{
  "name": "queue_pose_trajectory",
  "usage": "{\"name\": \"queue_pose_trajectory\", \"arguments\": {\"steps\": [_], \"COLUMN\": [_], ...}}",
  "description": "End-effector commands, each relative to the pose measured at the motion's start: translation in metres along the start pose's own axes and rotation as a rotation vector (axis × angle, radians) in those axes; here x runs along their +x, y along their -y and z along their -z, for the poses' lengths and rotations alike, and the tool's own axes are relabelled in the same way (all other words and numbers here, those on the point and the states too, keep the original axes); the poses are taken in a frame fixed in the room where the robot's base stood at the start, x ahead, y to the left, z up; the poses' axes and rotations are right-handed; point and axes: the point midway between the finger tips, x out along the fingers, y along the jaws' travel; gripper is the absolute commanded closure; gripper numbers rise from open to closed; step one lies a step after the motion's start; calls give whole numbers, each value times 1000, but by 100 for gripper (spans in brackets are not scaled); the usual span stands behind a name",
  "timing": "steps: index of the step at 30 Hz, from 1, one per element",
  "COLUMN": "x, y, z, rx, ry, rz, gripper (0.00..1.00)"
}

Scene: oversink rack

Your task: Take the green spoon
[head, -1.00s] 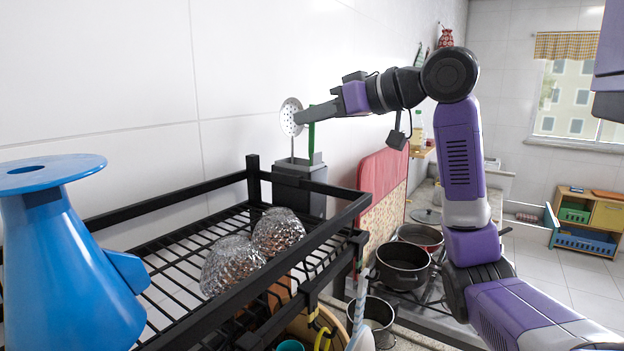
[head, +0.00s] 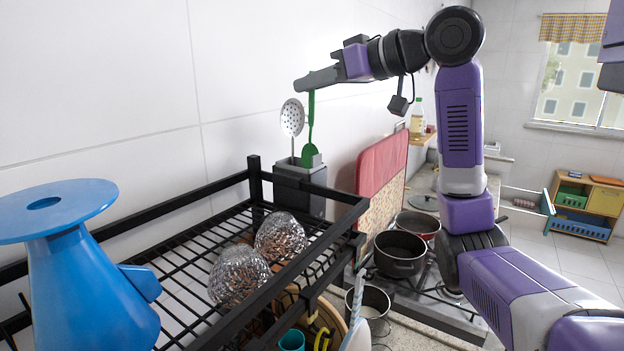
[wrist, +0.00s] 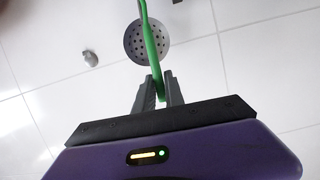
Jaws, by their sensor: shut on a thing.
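The green spoon (head: 311,125) hangs upright below my gripper (head: 304,83) in the head view. Its wide end is at the bottom, just at or above the top of the dark grey utensil holder (head: 300,185). My gripper is shut on the upper part of its handle. In the wrist view the green spoon (wrist: 150,42) runs between the fingers of my gripper (wrist: 158,92). A perforated skimmer (head: 292,117) stands in the holder just left of the spoon; its round head (wrist: 147,42) shows behind the spoon in the wrist view.
A black wire rack (head: 190,262) with foil-wrapped things (head: 280,237) lies in front of the holder. A blue funnel-shaped object (head: 85,270) stands at left. A red board (head: 383,165) and pots (head: 400,252) are to the right. The white wall is close behind.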

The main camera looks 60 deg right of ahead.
Motion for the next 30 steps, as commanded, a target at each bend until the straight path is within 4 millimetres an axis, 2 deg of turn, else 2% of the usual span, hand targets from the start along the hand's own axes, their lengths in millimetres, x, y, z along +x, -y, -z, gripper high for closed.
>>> {"name": "queue_pose_trajectory", "arguments": {"steps": [22, 30], "x": [-14, -16], "y": [2, 3], "z": [46, 52], "rx": [-1, 1], "ry": [-2, -1], "rz": [0, 1], "gripper": [100, 100]}}
